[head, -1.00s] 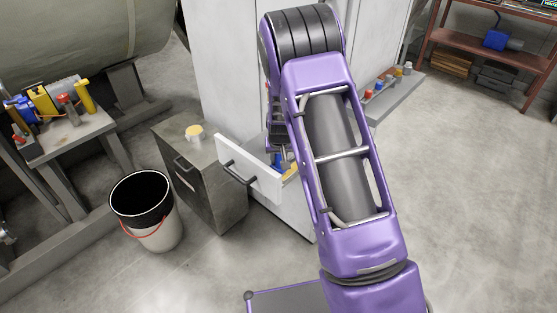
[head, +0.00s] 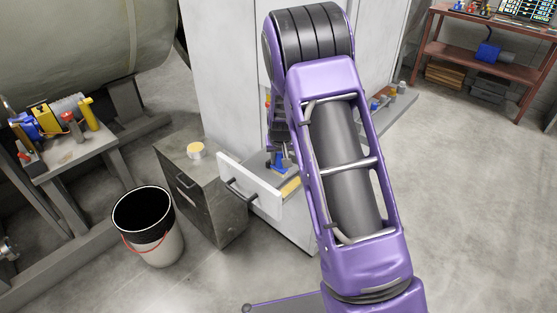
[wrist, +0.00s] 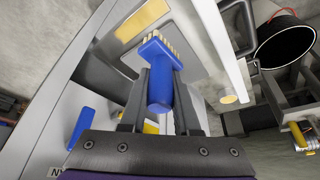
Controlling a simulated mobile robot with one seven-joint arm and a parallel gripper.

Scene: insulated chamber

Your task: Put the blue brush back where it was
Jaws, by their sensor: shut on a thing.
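The blue brush (head: 281,161) has a blue handle and pale bristles. In the wrist view the brush (wrist: 160,88) is clamped between the two dark fingers of my gripper (wrist: 160,100), with its bristle end pointing away from my wrist. In the head view the brush shows just below my gripper, over the open white drawer (head: 250,190); my arm hides much of the gripper. A yellow block (head: 291,186) lies in the drawer, and it also shows in the wrist view (wrist: 142,20). I cannot tell how high the brush is above the drawer floor.
The drawer front with its dark handle sticks out from the white cabinet (head: 222,75). A grey cabinet (head: 208,195) with a yellow-topped round thing stands left of it, and a bucket (head: 160,245) beyond. A blue object (wrist: 80,128) lies at left in the wrist view.

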